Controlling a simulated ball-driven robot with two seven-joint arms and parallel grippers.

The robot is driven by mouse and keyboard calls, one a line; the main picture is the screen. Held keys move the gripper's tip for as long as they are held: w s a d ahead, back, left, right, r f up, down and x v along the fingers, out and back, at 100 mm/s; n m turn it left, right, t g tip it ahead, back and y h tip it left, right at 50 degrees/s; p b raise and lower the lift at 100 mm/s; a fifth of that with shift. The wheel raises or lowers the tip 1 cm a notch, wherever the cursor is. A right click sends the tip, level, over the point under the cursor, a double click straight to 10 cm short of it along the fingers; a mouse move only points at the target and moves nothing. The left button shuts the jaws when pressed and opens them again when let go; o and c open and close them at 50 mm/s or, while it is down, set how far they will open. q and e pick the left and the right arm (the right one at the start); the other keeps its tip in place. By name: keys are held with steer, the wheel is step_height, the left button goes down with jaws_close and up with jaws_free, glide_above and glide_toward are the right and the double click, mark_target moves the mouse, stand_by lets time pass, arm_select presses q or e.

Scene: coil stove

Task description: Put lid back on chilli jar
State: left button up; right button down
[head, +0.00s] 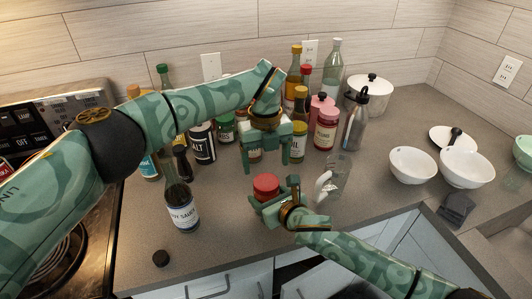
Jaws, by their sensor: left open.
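A small container with a red top (266,183), which may be the chilli jar, is at the middle of the counter. My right gripper (273,199) is right at it and hides most of its body. I cannot tell whether the fingers press on it, or whether the red top is a separate lid. My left gripper (271,160) is above and behind the red top, fingers pointing down and spread apart, with nothing seen held between them.
A clear glass (338,178) is right of my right gripper. Several jars and bottles crowd the back. White bowls (412,165) are at right.

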mark_target(267, 182)
arm_select(q)
step_height(267, 182, down, 6)
steer(key=shift+s+d+f, duration=0.1)
arm_select(e)
steer(key=shift+f, duration=0.2)
arm_select(q)
steer(key=c, duration=1)
arm_select(e)
steer(key=shift+s, duration=0.1)
arm_select(q)
steer(key=m, duration=0.4)
steer(key=o, duration=1.1)
step_height(267, 182, up, 12)
steer(key=shift+r, duration=0.1)
